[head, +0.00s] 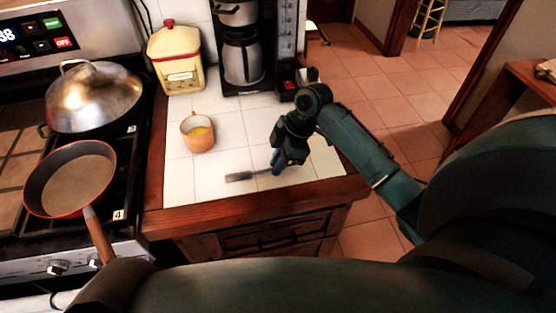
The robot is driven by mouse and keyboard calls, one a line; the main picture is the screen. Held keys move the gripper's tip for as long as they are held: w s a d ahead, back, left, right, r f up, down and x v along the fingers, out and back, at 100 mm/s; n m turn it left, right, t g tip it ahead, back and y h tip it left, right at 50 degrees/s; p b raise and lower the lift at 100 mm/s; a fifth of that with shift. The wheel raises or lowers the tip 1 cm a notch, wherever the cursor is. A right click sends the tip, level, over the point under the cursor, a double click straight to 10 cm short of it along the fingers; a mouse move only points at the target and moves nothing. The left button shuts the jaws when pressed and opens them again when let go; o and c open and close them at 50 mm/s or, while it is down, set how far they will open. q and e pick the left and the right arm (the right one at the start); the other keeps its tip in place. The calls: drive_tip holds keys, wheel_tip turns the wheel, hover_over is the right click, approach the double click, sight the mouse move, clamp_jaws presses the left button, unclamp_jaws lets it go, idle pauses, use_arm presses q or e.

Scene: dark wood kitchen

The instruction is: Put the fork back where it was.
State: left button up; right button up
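The fork (241,177) is at the front of the white tiled counter, its tines toward the left and its handle toward the right. My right gripper (277,169) points down at the handle end of the fork, and its fingers cover part of the handle. The fingers are small and dark here, so I cannot tell whether they are closed on the handle. I also cannot tell whether the fork rests on the tiles or is just above them. My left gripper is not in view.
A yellow canister (178,72) and a coffee maker (240,45) stand farther back. The stove on the left holds a red-rimmed pan (72,180) and a domed lid (94,98).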

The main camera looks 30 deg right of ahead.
drive_tip(key=shift+o, duration=1.2)
drive_tip(key=shift+r, duration=0.1)
drive_tip(key=shift+d+r, duration=0.2)
drive_tip(key=shift+r, duration=0.15)
use_arm(q)
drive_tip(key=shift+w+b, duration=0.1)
drive_tip(key=shift+b, duration=0.4)
use_arm(e)
drive_tip(key=v, duration=1.1)
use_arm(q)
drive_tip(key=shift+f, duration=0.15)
use_arm(e)
drive_tip(key=shift+s+r, duration=0.1)
